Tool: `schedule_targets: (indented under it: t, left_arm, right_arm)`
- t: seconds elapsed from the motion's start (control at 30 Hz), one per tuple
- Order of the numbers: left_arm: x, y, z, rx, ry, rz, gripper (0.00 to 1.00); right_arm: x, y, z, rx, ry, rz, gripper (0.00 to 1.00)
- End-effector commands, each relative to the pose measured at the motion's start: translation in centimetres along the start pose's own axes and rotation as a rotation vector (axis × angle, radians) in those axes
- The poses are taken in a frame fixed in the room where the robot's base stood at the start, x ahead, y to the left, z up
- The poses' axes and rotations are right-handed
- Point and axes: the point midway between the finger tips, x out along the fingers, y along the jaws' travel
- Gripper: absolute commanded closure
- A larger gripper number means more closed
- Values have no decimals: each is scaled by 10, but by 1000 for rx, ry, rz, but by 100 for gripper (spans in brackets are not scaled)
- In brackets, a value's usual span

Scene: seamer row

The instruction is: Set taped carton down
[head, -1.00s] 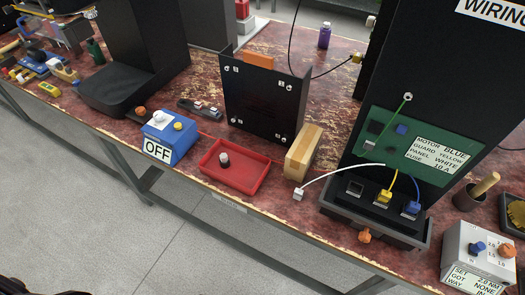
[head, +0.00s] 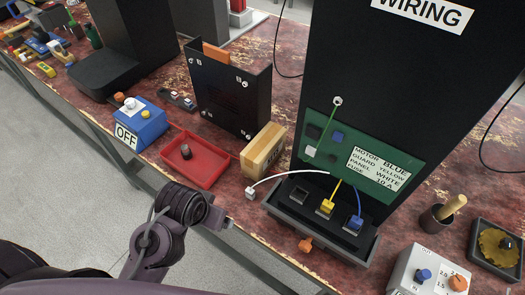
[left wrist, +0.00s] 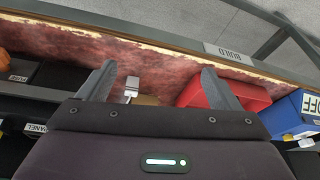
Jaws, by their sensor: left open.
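The taped carton (head: 263,150) is a light tan box with a paler band. It stands on the worn red bench, right of the red tray (head: 196,160) and in front of the black bracket panel. My left gripper (left wrist: 157,70) is open and empty in the left wrist view, its two fingers spread. In the head view my left arm reaches in low at the bench's front edge, nearer than the carton and not touching it. A small tan part of the carton (left wrist: 148,100) shows behind the gripper body in the wrist view. My right gripper is not in view.
A white cable plug (head: 250,193) lies just in front of the carton. The black wiring stand (head: 385,90) with its connector tray is to the right. A blue OFF box (head: 140,122) is left of the red tray, and an orange knob (head: 305,245) is at the front edge.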

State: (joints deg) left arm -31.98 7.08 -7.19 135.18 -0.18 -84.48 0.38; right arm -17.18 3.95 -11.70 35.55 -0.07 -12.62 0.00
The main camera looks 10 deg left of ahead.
Motion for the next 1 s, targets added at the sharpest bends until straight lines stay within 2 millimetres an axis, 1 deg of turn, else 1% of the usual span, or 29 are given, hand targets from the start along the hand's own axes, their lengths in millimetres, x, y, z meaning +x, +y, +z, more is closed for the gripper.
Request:
schedule_targets:
  t: [0.03, 0.07, 0.17, 0.4, 0.57, 0.7, 0.83, 1.0]
  left_arm:
    - [-15, -2, -10, 6, 43, -7, 15]
    - [-17, -2, -20, 13, 89, -14, 15]
    - [-10, -3, -40, 25, 176, -19, 15]
    - [11, -2, -83, 55, 375, -10, 15]
    - [25, 0, -115, 80, 534, 20, 15]
    - [36, 3, -144, 109, 699, 75, 15]
    - [39, 6, -162, 128, 823, 135, 15]
    - [40, 7, -173, 138, 896, 179, 15]
  right_arm:
    - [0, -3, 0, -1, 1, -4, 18]
    - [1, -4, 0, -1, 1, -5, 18]
    - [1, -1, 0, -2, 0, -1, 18]
    - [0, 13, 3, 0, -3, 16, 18]
    - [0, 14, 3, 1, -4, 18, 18]
    - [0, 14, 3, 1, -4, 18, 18]
    - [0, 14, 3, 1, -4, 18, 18]
    - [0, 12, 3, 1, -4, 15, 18]
